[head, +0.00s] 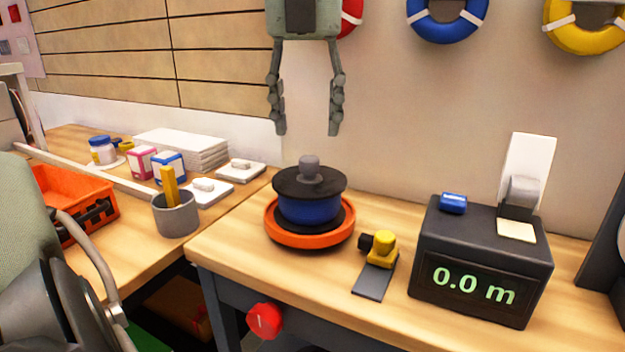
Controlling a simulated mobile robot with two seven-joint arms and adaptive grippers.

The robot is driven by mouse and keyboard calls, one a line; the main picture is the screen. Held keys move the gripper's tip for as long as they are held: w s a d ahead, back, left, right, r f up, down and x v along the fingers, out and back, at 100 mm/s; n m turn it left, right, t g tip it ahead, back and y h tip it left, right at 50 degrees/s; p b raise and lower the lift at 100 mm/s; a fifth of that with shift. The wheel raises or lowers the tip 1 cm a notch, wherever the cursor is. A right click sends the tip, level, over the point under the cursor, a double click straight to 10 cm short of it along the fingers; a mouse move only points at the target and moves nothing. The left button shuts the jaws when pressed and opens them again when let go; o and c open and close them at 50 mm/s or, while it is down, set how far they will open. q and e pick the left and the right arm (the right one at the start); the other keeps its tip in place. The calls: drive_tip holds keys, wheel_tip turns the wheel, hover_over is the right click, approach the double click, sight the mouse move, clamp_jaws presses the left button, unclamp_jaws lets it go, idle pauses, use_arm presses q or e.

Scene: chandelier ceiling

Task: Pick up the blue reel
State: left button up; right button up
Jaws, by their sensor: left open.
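The blue reel (308,210) sits on a round orange base (284,236) on the right-hand bench. A black disc with a grey knob (309,170) covers its top, and its lower edge is partly hidden by a black flange. My left gripper (306,131) comes down from the top edge of the head view. Its two fingers point down and are spread wide, with nothing between them. In the picture the fingertips are above the knob, apart from it. My right gripper is not in view.
A black box with a "0.0 m" display (473,284) stands right of the reel. A yellow-topped device on a dark strip (382,250) lies between them. A grey cup (175,216) and an orange crate (84,194) are left. Coloured rings, including a blue ring (410,20), hang behind.

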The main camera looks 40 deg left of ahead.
sight(310, 158)
use_arm(q)
drive_tip(key=shift+w+a, duration=0.2)
drive_tip(key=shift+w+f, duration=0.1)
drive_tip(key=shift+f, duration=0.05)
drive_tip(key=f, duration=0.6)
drive_tip(key=shift+w+a+f, duration=0.1)
drive_tip(key=shift+w+a, duration=0.2)
drive_tip(key=shift+w, duration=0.05)
drive_tip(key=shift+w+f, duration=0.1)
drive_tip(key=shift+f, duration=0.4)
drive_tip(key=c, duration=1.1)
clamp_jaws()
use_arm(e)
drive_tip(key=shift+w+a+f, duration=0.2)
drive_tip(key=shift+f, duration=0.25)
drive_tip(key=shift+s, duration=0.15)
